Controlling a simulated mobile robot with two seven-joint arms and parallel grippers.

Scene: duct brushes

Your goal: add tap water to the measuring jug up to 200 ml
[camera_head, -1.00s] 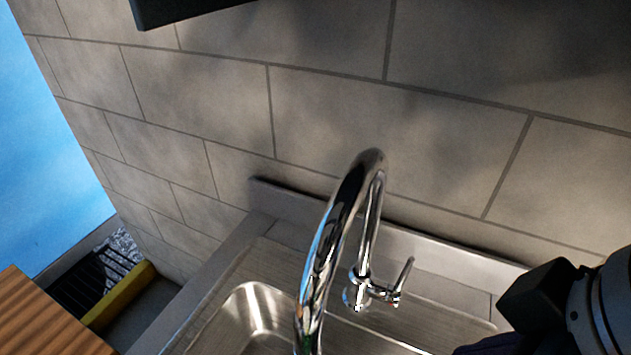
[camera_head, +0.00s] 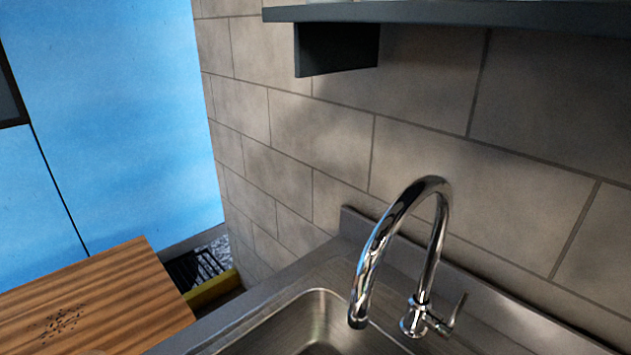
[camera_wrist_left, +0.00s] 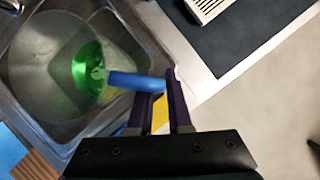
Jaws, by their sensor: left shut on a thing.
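The chrome tap (camera_head: 437,215) arches over the metal sink (camera_head: 306,318) at the lower right of the head view. Its side lever (camera_head: 452,318) is at the right of its base. No stream shows below the spout. In the left wrist view my left gripper (camera_wrist_left: 161,90) is shut on the blue handle (camera_wrist_left: 135,82) of a green, round-ended thing (camera_wrist_left: 88,68) over the basin. A pale round shape surrounds the green part. I cannot tell whether this is the measuring jug; no scale marks or water level can be read. My right gripper is in neither current view.
A wooden worktop (camera_head: 95,300) lies left of the sink. A dark shelf (camera_head: 470,13) juts from the tiled wall above the tap. In the left wrist view, a dark mat (camera_wrist_left: 250,35) and a white slotted thing (camera_wrist_left: 208,8) lie beyond the sink's edge.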

